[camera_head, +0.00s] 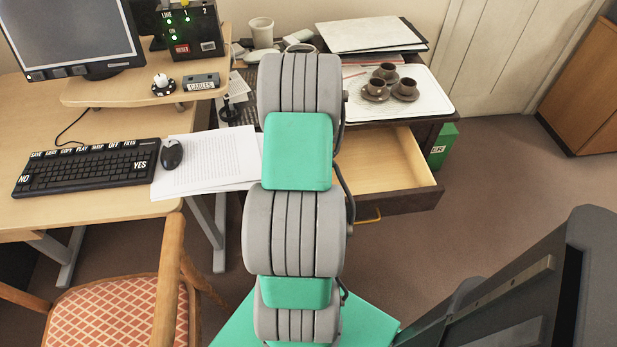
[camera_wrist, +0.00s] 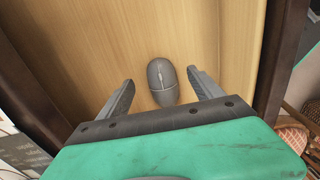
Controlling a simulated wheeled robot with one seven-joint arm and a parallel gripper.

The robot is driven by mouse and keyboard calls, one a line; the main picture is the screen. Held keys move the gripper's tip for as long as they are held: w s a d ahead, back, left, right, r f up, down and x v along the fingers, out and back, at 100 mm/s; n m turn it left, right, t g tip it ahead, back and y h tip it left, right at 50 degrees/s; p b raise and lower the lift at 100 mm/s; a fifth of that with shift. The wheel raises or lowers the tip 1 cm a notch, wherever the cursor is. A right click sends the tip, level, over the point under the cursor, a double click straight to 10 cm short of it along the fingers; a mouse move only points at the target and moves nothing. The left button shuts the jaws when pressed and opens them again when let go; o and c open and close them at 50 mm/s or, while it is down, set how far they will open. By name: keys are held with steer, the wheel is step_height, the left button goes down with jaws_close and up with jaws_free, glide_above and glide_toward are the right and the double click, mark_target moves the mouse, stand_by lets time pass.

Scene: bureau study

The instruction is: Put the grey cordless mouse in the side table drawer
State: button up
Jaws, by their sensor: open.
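The grey mouse (camera_wrist: 161,80) lies on the pale wooden floor of the open side table drawer (camera_wrist: 205,30) in the wrist view. My gripper (camera_wrist: 160,76) is open, with one finger on each side of the mouse; gaps show between the fingers and the mouse. In the head view the side table drawer (camera_head: 385,160) is pulled out. My arm covers its left part, and my gripper and the grey mouse are hidden there.
A dark mouse (camera_head: 172,154) sits on the desk beside a black keyboard (camera_head: 85,171) and papers (camera_head: 215,160). A white tray (camera_head: 425,98) with three brown cups stands on the side table. A chair (camera_head: 125,310) is front left.

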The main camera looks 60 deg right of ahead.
step_height(320, 180, up, 9)
steer(key=w+a+r+m, duration=0.1)
steer(key=w+a+r, duration=0.25)
steer(key=a, duration=0.25)
steer(key=w+a+r+m, duration=0.1)
steer(key=w+a+r, duration=0.1)
steer(key=w+a, duration=0.3)
steer(key=s+a+r+m, duration=0.1)
steer(key=a+m, duration=0.1)
steer(key=a, duration=0.7)
steer(key=s+a+r+m+t, duration=0.1)
steer(key=s+a+r+m, duration=0.1)
steer(key=a, duration=0.7)
steer(key=s+a+r+m+t, duration=0.1)
steer(key=s+a+r+m, duration=0.1)
steer(key=a, duration=0.7)
steer(key=shift+a+r+p, duration=0.2)
steer(key=shift+a+p, duration=0.1)
steer(key=shift+p, duration=0.05)
